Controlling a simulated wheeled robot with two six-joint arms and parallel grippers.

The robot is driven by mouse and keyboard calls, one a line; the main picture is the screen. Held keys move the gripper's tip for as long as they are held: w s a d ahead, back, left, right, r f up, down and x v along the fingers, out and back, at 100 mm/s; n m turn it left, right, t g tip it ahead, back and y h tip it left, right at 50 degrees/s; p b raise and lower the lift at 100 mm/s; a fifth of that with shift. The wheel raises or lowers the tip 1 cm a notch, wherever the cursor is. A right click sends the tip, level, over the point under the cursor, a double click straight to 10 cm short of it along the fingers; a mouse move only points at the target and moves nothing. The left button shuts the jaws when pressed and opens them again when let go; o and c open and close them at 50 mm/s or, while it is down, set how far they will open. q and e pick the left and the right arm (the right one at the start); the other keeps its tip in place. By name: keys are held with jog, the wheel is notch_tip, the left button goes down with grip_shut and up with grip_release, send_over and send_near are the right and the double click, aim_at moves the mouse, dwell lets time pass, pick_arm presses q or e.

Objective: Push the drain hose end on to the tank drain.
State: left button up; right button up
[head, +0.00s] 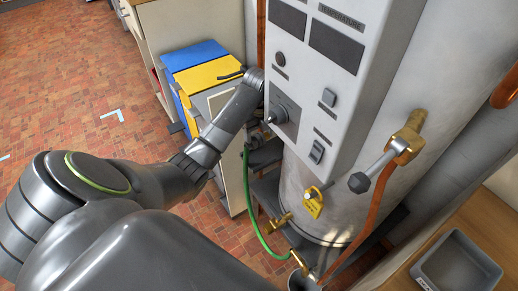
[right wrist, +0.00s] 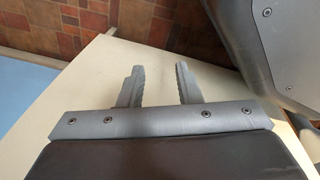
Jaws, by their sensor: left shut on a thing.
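The green drain hose (head: 249,195) hangs in a curve in the head view. Its lower part runs toward brass fittings at the foot of the grey tank (head: 310,190). Its upper part passes close to my left gripper (head: 262,156), which is shut, below the white control box. The hose end and the fingertips are too small and hidden to make out. A brass fitting (head: 280,222), perhaps the tank drain, sits low on the tank, below and apart from this gripper. My right gripper (right wrist: 158,88) is open and empty over a cream surface in the right wrist view.
The control box (head: 314,75) juts out over my left arm. Blue (head: 195,54) and yellow (head: 210,73) lids stand behind. A grey tray (head: 456,263) lies at right.

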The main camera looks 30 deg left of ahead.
pick_arm(q)
send_over(259, 156)
jog(key=f, duration=0.4)
jog(key=shift+s+a+f+b, duration=0.15)
jog(key=shift+s+f+b, duration=0.05)
jog(key=shift+f+b, duration=0.15)
jog(key=shift+w+f+p, duration=0.25)
jog(key=shift+f+p, duration=0.35)
jog(key=shift+f, duration=0.45)
jog(key=o, duration=0.7)
jog(key=shift+o, duration=1.4)
pick_arm(e)
jog(key=shift+s+a+r, duration=0.1)
jog(key=shift+s+a, duration=0.05)
jog(key=shift+a, duration=0.1)
jog(key=shift+d, duration=0.15)
